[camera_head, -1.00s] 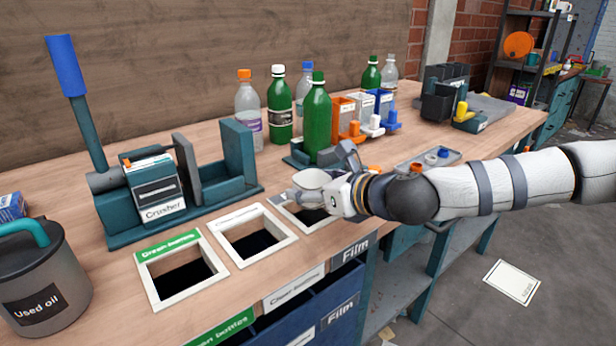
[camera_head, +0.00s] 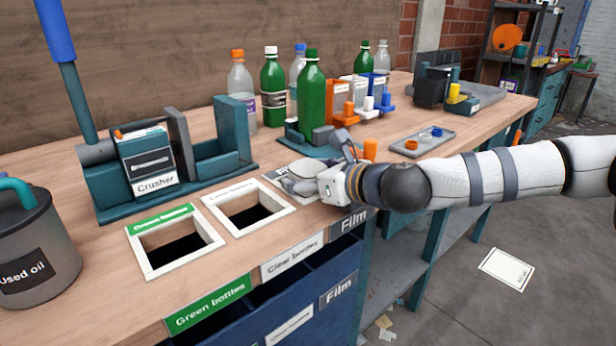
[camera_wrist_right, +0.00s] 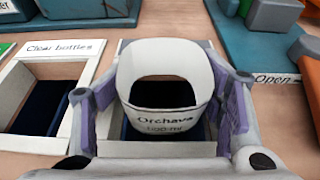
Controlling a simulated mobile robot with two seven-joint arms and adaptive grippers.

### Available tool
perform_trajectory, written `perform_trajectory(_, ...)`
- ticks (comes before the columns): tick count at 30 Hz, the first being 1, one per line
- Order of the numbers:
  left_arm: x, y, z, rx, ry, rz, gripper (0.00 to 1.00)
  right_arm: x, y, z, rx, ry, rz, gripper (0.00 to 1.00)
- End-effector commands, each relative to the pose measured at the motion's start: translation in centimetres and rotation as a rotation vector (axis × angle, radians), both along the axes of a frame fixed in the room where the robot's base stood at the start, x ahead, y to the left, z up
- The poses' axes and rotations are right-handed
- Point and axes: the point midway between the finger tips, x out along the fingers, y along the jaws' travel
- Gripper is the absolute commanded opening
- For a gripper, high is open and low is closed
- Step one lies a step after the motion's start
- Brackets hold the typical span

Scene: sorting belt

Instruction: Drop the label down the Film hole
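The label is a white ring-shaped sleeve (camera_wrist_right: 160,112) with "Orchava" and "500 ml" printed on it. In the right wrist view it sits between the two purple-padded fingers of my right gripper (camera_wrist_right: 165,95), its sides touching them. The Film hole's white frame (camera_wrist_right: 150,149) and dark opening lie below the label. In the head view my right gripper (camera_head: 305,178) is low over the Film hole (camera_head: 272,179) and hides most of it. Whether the label's lower edge is inside the opening cannot be told. My left gripper is not in view.
The Clear bottles hole (camera_head: 250,207) and Green bottles hole (camera_head: 175,240) lie left of the Film hole. The crusher (camera_head: 150,165) stands behind them. A green bottle (camera_head: 312,95) stands behind my gripper, and a small parts tray (camera_head: 424,143) lies right.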

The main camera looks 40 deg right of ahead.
Motion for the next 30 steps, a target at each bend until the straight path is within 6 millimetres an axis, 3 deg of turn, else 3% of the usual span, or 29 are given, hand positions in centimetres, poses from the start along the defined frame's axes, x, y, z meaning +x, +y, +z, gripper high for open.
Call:
perform_trajectory(1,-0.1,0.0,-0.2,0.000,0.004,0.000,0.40,-0.7,-0.5,-2.8,-0.006,0.057,-0.011,0.80)
perform_trajectory(10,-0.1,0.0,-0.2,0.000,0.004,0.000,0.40,-0.8,-0.7,-2.7,-0.006,0.056,-0.016,0.80)
perform_trajectory(24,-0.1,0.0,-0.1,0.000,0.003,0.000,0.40,-7.3,-0.3,1.7,-0.002,0.016,-0.004,0.80)
perform_trajectory(30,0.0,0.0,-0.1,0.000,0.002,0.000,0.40,-7.9,-0.1,2.6,-0.009,0.005,0.003,0.80)
